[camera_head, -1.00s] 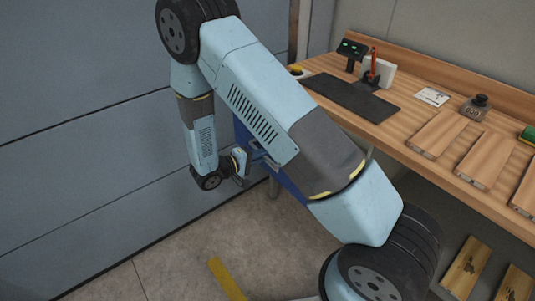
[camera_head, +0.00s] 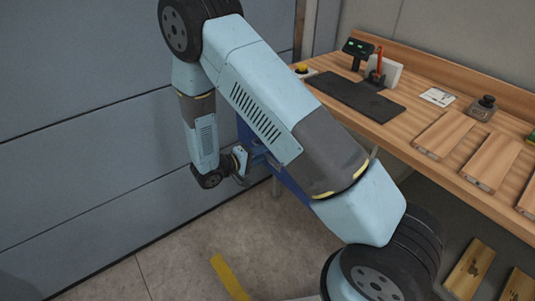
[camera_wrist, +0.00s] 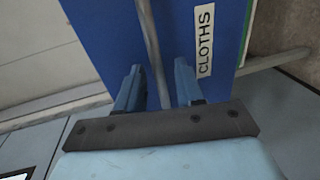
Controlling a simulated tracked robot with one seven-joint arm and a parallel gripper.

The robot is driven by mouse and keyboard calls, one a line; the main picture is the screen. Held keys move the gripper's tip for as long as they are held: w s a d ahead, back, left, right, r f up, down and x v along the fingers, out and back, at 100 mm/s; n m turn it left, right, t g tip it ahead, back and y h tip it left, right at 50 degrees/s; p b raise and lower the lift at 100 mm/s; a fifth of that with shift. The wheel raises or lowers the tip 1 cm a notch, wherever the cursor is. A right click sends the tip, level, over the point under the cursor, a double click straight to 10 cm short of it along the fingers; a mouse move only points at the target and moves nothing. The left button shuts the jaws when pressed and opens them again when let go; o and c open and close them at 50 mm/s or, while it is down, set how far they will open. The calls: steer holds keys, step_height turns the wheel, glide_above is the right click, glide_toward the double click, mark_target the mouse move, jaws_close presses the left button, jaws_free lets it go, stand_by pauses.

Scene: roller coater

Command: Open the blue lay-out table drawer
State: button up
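The blue drawer front (camera_wrist: 106,30) fills the upper middle of the wrist view and bears a white label reading "CLOTHS" (camera_wrist: 205,42). A thin grey bar handle (camera_wrist: 150,40) runs along it. My gripper (camera_wrist: 158,70) is open, with one blue finger on each side of the bar and a visible gap to it. In the head view my gripper (camera_head: 256,158) is at the blue unit under the table, mostly hidden by my arm. A strip of the blue unit (camera_head: 288,182) shows below my arm. I cannot tell from the head view whether the drawer is out.
The wooden table (camera_head: 420,124) carries a black mat (camera_head: 352,96), a small display (camera_head: 357,47), a weight (camera_head: 482,107) and several wooden boards (camera_head: 443,133). A grey panelled wall (camera_head: 80,130) stands close on the left. Floor with a yellow stripe (camera_head: 229,278) is clear below.

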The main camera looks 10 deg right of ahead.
steer(key=v, duration=1.3)
steer(key=shift+a, duration=0.2)
steer(key=s+d+r+m+g+y, duration=0.1)
steer(key=d+r+m+g+y, duration=0.2)
steer(key=d+r, duration=0.65)
steer(key=s+d+r+m+g+y, duration=0.1)
steer(key=s+d+r+g+y, duration=0.1)
steer(key=d+r+g, duration=0.55)
steer(key=s+d+r+m+t+y, duration=0.1)
steer(key=s+d+r+t+y, duration=0.3)
steer(key=s+r, duration=0.4)
steer(key=s+d+r+t+y, duration=0.4)
steer(key=s+d+r, duration=0.3)
steer(key=r, duration=0.4)
steer(key=shift+s+m+y, duration=0.3)
steer(key=shift+s+m, duration=0.1)
steer(key=shift+s, duration=0.25)
